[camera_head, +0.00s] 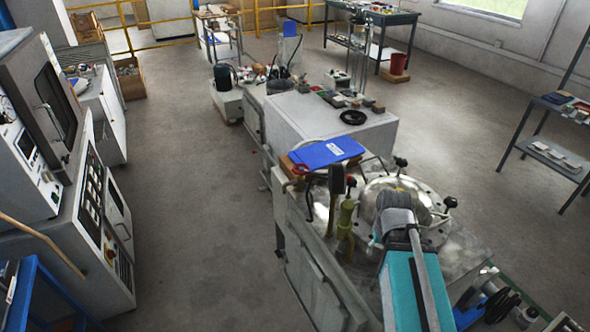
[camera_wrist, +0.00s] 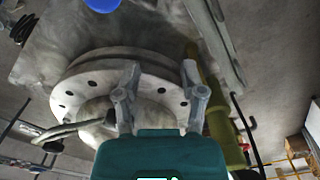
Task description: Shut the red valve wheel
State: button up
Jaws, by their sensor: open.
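My gripper (camera_wrist: 160,80) shows in the wrist view with its two grey fingers apart and nothing between them. The round metal flange (camera_wrist: 78,92) with bolt holes lies behind the fingers. A yellow-green upright pipe (camera_wrist: 216,112) stands just right of the right finger, apart or touching I cannot tell. My fingertips are hard to make out in the head view.
The domed metal vessel (camera_head: 381,196) has black-knobbed handles around its rim. A blue clipboard-like item (camera_head: 326,152) lies behind it, near a grey cabinet (camera_head: 315,128). A control console (camera_head: 75,205) stands at left. The floor (camera_head: 190,215) between is clear.

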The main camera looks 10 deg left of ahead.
jog(key=w+a+f+n+t+b, duration=0.1)
jog(key=w+a+f+b, duration=0.25)
jog(key=a, duration=0.45)
jog(key=w+a+f+n+t+y+b, duration=0.1)
jog(key=w+a+f+t+b, duration=0.2)
jog(key=a, duration=0.5)
jog(key=w+a+f+n+b, duration=0.1)
jog(key=w+a+f+b, duration=0.2)
jog(key=a, duration=0.5)
jog(key=w+r+n+t+y+b, duration=0.1)
jog(key=w+n+t+y+b, duration=0.1)
jog(key=w+n+t+b, duration=0.4)
jog(key=w+r+n+t+y+b, duration=0.1)
jog(key=w+n+t+y+b, duration=0.1)
jog(key=w+n+t+b, duration=0.5)
jog(key=w+n+b, duration=0.2)
jog(key=w+n, duration=0.3)
jog(key=w, duration=0.1)
jog(key=shift+a+r, duration=0.15)
jog(key=shift+r, duration=0.25)
jog(key=shift+w, duration=0.1)
jog(key=shift+w+a, duration=0.1)
